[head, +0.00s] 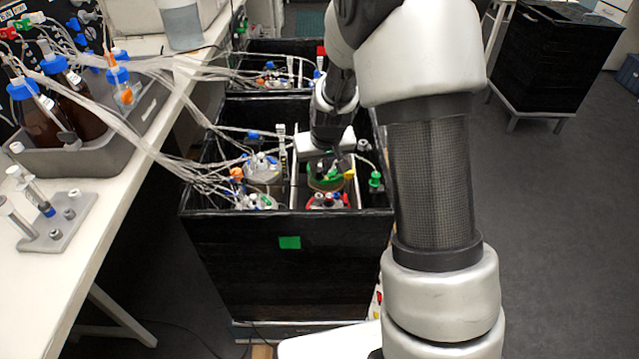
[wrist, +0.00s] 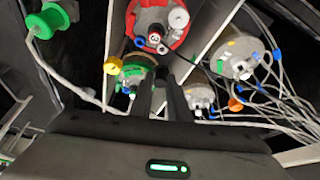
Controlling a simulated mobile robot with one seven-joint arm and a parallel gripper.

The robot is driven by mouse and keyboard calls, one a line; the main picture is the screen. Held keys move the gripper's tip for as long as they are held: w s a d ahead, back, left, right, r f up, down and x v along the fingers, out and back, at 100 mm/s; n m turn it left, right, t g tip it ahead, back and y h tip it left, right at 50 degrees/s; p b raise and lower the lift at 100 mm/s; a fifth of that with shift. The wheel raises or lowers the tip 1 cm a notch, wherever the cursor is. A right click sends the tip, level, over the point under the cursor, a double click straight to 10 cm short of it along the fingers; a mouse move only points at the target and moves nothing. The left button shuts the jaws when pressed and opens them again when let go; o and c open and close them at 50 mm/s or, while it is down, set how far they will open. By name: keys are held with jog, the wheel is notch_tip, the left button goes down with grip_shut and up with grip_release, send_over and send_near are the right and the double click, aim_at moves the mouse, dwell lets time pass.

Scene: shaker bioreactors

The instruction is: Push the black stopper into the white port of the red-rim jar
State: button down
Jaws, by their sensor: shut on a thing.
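The red-rim jar (wrist: 180,38) is at the top of the wrist view, its lid crowded with small ports. The white port (wrist: 178,17) stands on its right side. In the head view the red-rim jar (head: 311,205) is at the near edge of the black box, partly hidden by its wall. My gripper (wrist: 161,78) points towards the jars, with its fingertips below the red rim in the wrist view and apart from the white port. It is shut on a small dark thing, taken as the black stopper, barely distinguishable between the dark fingers.
A green-rim jar (wrist: 136,72) is left of my fingers, and white-lidded jars (wrist: 238,55) are to the right with tubes trailing. A yellow cap (wrist: 112,65) and a green connector (wrist: 48,22) are close by. The black box (head: 270,265) has raised walls and dividers.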

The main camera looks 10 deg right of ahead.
aim_at(320, 179)
jog(key=shift+w+f+b, duration=0.15)
jog(key=shift+f+b, duration=1.3)
jog(key=shift+f, duration=1)
jog(key=shift+f+b, duration=1)
jog(key=shift+f, duration=0.05)
jog(key=c, duration=1.6)
grip_release()
jog(key=shift+r, duration=0.1)
jog(key=p+v, duration=0.4)
jog(key=v, duration=1.3)
jog(key=shift+s+d, duration=0.1)
jog(key=shift+s, duration=0.1)
jog(key=shift+r, duration=0.15)
